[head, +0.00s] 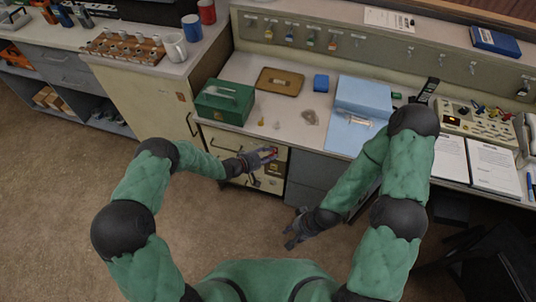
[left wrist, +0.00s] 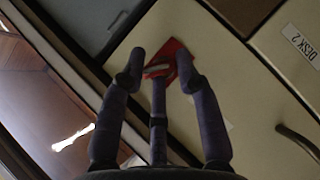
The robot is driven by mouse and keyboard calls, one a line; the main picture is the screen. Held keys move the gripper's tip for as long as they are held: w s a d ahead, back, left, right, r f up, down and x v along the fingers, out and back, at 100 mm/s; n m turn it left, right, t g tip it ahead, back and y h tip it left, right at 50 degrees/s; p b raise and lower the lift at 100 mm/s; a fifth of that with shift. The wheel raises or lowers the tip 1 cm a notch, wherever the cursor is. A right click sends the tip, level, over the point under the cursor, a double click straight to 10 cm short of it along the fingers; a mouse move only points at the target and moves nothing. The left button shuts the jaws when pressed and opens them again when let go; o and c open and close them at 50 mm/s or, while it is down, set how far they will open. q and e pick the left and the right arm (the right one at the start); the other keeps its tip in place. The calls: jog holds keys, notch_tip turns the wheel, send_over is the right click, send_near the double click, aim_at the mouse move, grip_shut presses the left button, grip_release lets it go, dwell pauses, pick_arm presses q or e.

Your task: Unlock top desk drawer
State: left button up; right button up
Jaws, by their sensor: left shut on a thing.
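My left gripper (head: 268,155) is at the cream drawer fronts (head: 222,143) below the desk edge. It is shut on a small red item (head: 273,152), which also shows between the fingertips in the left wrist view (left wrist: 172,62). The red item is close against a cream front (left wrist: 130,68); whether it touches or sits in a lock cannot be told, and no keyhole shows. A neighbouring cream front carries a "DESK 2" label (left wrist: 301,46). A dark handle (left wrist: 298,143) shows nearby. My right gripper (head: 294,238) hangs empty in front of the grey drawers, its fingers spread.
Several keys (head: 311,38) hang on the back panel. The carpet (head: 60,190) before the desk is clear at left.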

pick_arm(q)
jog(key=shift+w+d+r, duration=0.15)
jog(key=shift+c, duration=0.4)
jog(key=shift+d+r+m+y, duration=0.15)
jog(key=shift+r+m+y, duration=0.05)
jog(key=shift+m+y, duration=0.35)
jog(key=shift+f+m+y, duration=0.15)
jog(key=shift+m+y, duration=0.2)
jog(key=shift+y, duration=0.3)
jog(key=shift+s+d+m+y+b, duration=0.15)
jog(key=shift+m+y+b, duration=0.2)
jog(key=shift+y+b, duration=0.3)
jog(key=shift+s+d+m+y+b, duration=0.1)
jog(key=shift+m+y+b, duration=0.25)
jog(key=shift+y+b, duration=0.25)
